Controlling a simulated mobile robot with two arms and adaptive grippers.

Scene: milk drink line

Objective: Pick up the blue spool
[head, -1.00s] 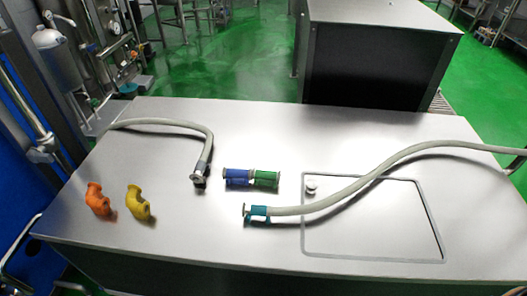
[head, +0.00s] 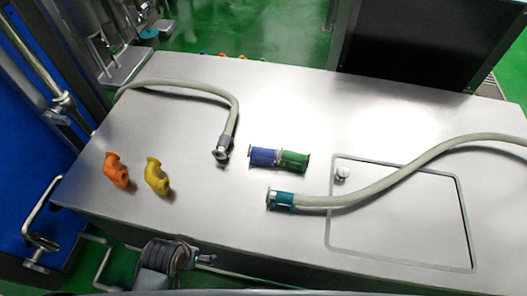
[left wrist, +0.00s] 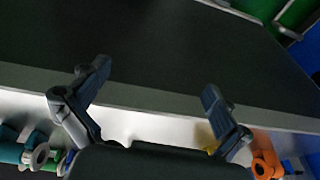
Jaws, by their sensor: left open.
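The blue spool (head: 263,157) lies on its side on the metal table, end to end with a green spool (head: 293,161). My left gripper (left wrist: 156,82) is open and empty, its two fingers spread in the left wrist view. In the head view my left arm shows at the bottom edge, in front of the table's near side and well apart from the blue spool. In the left wrist view green and blue bits show at the lower left, partly hidden by the gripper. My right gripper is not in view.
A hose with a teal end (head: 281,199) lies just in front of the spools. Another hose end (head: 223,150) lies to their left. An orange elbow (head: 117,170) and a yellow elbow (head: 156,176) are at the left. A rectangular panel (head: 400,243) is at the right.

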